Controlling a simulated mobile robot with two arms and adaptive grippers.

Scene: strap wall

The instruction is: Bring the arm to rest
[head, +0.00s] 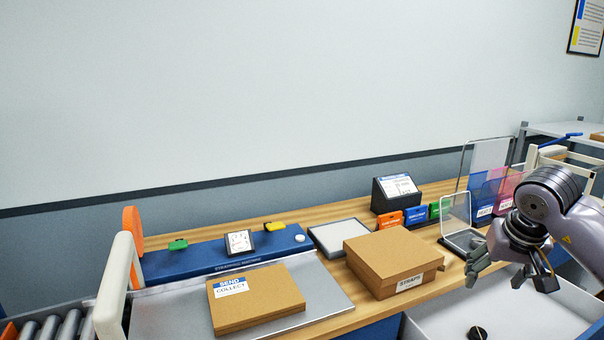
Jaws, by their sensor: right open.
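My right gripper (532,283) is at the right of the head view, its arm coming in from the right edge. It is open, with nothing seen between its fingers, and hangs over the white tray or bin at the lower right. It is apart from the closed cardboard box (392,258) to its left, which bears a label reading STRAPS. My left gripper is not in the head view.
A blue strapping machine (215,258) stands on the wooden bench, with a flat SEND/COLLECT carton (255,299) on the metal plate before it. A clear-lidded case (460,240) stands beside my right gripper. A dark round object (477,333) lies in the white bin (545,320).

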